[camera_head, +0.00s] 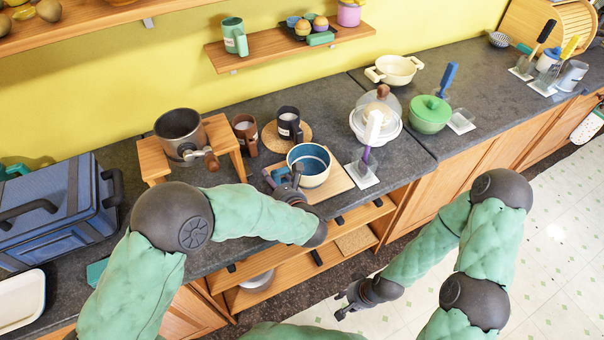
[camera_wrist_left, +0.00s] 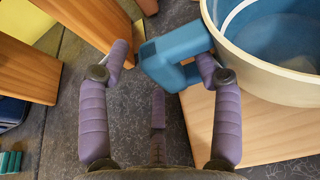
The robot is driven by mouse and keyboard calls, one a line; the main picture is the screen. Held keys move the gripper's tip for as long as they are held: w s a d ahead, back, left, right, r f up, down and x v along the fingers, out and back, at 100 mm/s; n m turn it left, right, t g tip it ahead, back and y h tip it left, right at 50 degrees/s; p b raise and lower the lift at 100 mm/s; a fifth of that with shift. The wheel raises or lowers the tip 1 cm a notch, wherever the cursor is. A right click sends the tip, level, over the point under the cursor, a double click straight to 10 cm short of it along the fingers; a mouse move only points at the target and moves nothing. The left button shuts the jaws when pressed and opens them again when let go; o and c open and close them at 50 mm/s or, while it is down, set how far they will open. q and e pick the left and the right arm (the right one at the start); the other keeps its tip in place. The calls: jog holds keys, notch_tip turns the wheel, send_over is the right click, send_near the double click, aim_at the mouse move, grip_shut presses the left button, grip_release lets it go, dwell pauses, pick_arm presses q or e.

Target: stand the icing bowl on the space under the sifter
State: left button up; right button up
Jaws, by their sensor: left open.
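The icing bowl (camera_head: 312,168), blue with a cream lower outside and a blue handle, stands upright on a light wooden board. In the left wrist view the bowl (camera_wrist_left: 275,85) fills the upper right, with its handle (camera_wrist_left: 172,50) between the fingers, nearer the right finger. My left gripper (camera_head: 282,178) is open at the handle, which it has not closed on. The dark sifter (camera_head: 181,130) sits on a wooden stand (camera_head: 152,160); the space under it is largely hidden in the head view. My right gripper (camera_head: 343,304) hangs empty and open, off the counter's front.
A blue cooler box (camera_head: 50,225) is left of the stand. A domed white dish (camera_head: 376,118) and a green pot (camera_head: 430,114) stand to the right.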

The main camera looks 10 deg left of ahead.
pick_arm(q)
grip_shut()
jog(key=shift+r, duration=0.2)
